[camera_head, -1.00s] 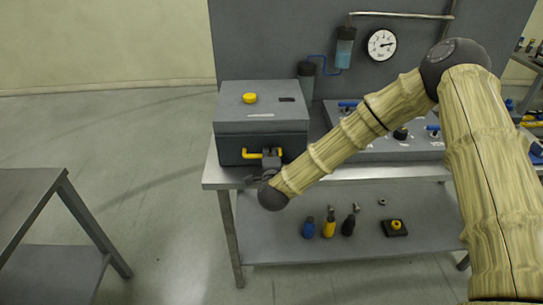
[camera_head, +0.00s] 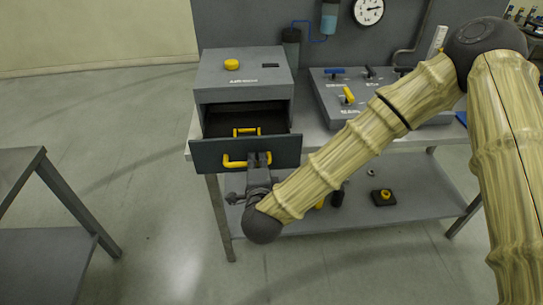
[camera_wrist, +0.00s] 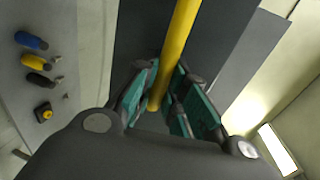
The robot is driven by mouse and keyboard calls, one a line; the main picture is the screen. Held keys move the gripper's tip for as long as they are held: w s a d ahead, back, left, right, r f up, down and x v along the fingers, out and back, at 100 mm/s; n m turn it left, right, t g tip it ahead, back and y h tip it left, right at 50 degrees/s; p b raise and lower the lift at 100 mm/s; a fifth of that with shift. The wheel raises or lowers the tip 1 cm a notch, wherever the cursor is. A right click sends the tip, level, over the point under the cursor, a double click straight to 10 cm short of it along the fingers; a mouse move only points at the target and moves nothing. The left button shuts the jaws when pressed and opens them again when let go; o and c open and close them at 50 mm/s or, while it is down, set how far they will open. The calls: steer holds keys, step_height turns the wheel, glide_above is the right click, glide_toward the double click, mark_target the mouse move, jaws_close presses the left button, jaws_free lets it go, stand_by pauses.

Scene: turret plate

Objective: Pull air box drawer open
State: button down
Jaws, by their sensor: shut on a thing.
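The grey air box (camera_head: 243,75) stands on the left end of the workbench, with a yellow button on top. Its drawer (camera_head: 284,152) is pulled out toward me, and its dark inside shows, with a second yellow handle-like part (camera_head: 246,131) in it. My gripper (camera_head: 262,160) is at the drawer front, shut on the yellow drawer handle (camera_head: 235,161). In the wrist view the yellow handle bar (camera_wrist: 181,45) passes between the teal finger pads of my gripper (camera_wrist: 168,98).
A grey panel with levers (camera_head: 350,95) sits on the bench to the right. The lower shelf (camera_head: 410,205) holds several small items, partly hidden by my arm. A second grey table (camera_head: 20,170) stands at the left. Open floor lies between them.

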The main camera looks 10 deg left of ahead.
steer(key=shift+s, duration=0.1)
steer(key=c, duration=1.5)
jaws_free()
steer(key=shift+d, duration=0.1)
steer(key=shift+o, duration=0.2)
steer(key=v, duration=1.2)
steer(key=shift+f, duration=0.1)
